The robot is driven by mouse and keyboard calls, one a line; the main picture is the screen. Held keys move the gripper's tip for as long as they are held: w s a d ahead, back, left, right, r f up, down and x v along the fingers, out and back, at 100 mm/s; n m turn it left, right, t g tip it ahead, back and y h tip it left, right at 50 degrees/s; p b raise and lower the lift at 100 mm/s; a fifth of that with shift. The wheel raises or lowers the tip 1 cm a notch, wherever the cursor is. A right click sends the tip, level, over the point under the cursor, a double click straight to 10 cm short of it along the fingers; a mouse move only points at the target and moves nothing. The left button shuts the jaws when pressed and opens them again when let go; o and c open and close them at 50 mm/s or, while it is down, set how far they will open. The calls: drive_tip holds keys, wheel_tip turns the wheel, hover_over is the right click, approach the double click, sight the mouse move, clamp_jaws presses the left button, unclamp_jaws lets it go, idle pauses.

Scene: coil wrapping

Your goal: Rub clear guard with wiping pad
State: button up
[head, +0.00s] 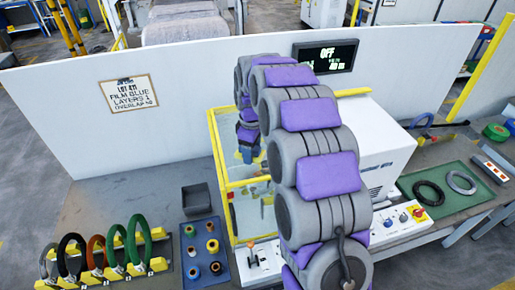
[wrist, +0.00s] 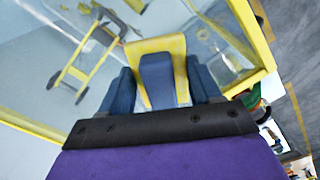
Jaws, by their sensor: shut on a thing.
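The clear guard (head: 238,184) is a see-through panel in a yellow frame on the machine, left of my arm in the head view. Its pane and yellow frame (wrist: 256,38) fill much of the wrist view. In the head view my gripper (head: 248,153) is small at the guard's upper part, and my arm hides much of the guard.
The white machine body (head: 372,145) stands right of my arm. Several coils (head: 105,248) stand in a yellow rack at left, beside a blue tray (head: 204,272) of spools and a dark bin (head: 197,198). A green mat (head: 445,198) holds two rings. The display (head: 325,56) reads OFF.

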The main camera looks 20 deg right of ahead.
sight(266, 148)
drive_tip(key=shift+w+a+p, duration=0.25)
drive_tip(key=shift+w+p, duration=0.15)
drive_tip(key=shift+w, duration=0.9)
drive_tip(key=shift+s+d+r, duration=0.1)
drive_tip(key=shift+d, duration=0.6)
drive_tip(key=shift+s+d+f, duration=0.1)
drive_tip(key=shift+d+f, duration=0.05)
drive_tip(key=shift+d, duration=1.5)
drive_tip(key=shift+d+f, duration=0.1)
drive_tip(key=shift+d, duration=1.5)
drive_tip(key=shift+d+r+p, duration=0.15)
drive_tip(key=shift+d+p, duration=0.6)
drive_tip(key=shift+d, duration=2.4)
drive_tip(key=shift+a+r, duration=0.1)
drive_tip(key=shift+a, duration=6.9)
